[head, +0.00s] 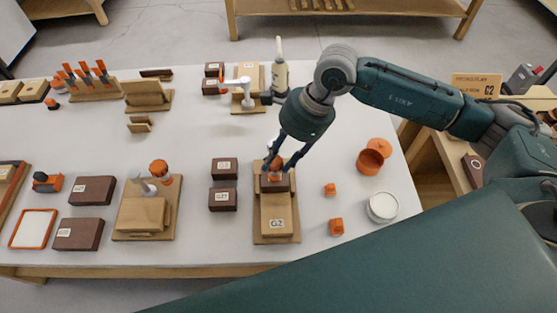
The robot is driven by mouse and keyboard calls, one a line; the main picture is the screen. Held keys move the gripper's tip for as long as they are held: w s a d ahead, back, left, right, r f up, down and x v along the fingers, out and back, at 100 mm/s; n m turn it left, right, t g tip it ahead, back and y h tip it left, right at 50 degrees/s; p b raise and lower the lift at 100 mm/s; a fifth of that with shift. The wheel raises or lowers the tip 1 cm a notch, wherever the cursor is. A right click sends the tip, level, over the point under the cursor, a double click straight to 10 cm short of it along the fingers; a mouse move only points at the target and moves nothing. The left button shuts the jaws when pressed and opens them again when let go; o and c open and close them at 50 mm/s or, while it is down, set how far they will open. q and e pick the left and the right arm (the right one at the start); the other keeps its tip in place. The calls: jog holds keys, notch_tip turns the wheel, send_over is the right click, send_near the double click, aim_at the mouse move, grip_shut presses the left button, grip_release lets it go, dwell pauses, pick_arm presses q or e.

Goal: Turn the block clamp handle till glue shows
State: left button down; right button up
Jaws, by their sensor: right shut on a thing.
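The block clamp stands at the front middle of the bench, with a wooden base (259,237), a light block (277,221) labelled "G2" and a dark brown block (276,183) behind it. An orange handle (275,165) shows at its back end. My right gripper (275,168) reaches down from above with its fingers around the handle and is shut on it. The fingers partly hide the handle. I cannot make out any glue at the joint. My left gripper is not in view.
A similar clamp (128,216) with an orange knob stands to the left. Dark labelled blocks (224,168) lie between. Orange cups (370,161), a white-topped round tin (382,206) and small orange pieces (336,226) lie to the right. A glue bottle (280,75) stands behind.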

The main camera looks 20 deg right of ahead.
jog(key=shift+w+a+r+m+t+b, duration=0.15)
jog(key=shift+w+r+m+t+b, duration=0.1)
jog(key=shift+m+t+b, duration=0.4)
jog(key=shift+m, duration=0.25)
jog(key=o, duration=1.1)
jog(key=shift+f+g, duration=0.1)
jog(key=shift+g, duration=0.15)
jog(key=v, duration=1.2)
jog(key=shift+s+a, duration=0.1)
jog(key=shift+a, duration=0.05)
